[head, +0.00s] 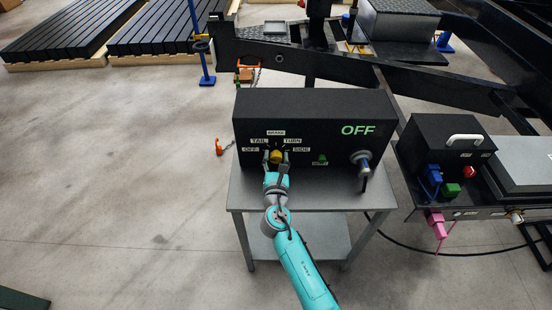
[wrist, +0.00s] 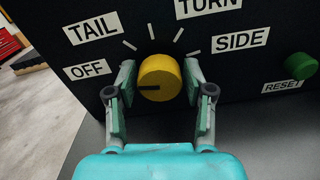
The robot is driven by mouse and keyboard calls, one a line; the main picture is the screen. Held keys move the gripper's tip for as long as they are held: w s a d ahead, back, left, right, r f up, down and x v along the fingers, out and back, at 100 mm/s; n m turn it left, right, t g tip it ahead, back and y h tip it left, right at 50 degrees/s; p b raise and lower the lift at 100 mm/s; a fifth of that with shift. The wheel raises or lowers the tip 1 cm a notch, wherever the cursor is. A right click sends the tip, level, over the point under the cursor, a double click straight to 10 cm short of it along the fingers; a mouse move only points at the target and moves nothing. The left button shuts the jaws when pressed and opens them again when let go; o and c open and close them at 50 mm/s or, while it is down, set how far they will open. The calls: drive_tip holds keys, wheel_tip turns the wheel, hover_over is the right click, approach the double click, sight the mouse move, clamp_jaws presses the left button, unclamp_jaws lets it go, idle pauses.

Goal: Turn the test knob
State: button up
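The test knob (wrist: 159,78) is a round yellow dial on the front of a black box (head: 313,106). In the wrist view its dark pointer line lies to the left, toward the OFF label (wrist: 88,69). The TAIL (wrist: 93,28), TURN (wrist: 208,5) and SIDE (wrist: 238,40) labels fan around it. My gripper (wrist: 160,82) is open, with one finger on each side of the knob and narrow gaps at most. Contact cannot be told for sure. In the head view my gripper (head: 276,164) partly covers the knob. The display (head: 358,130) reads OFF in green.
A green reset button (head: 322,159) and a grey-blue connector (head: 363,163) sit right of the knob. The box stands on a metal table (head: 300,199). A second black box (head: 455,145) with coloured plugs is at the right. Open floor lies to the left.

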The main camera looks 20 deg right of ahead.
drive_tip(key=c, duration=0.6)
drive_tip(key=shift+m, duration=0.3)
drive_tip(key=m, duration=0.9)
drive_tip(key=shift+m, duration=0.4)
drive_tip(key=m, duration=1.2)
drive_tip(key=shift+f+m, duration=0.1)
drive_tip(key=shift+m, duration=0.2)
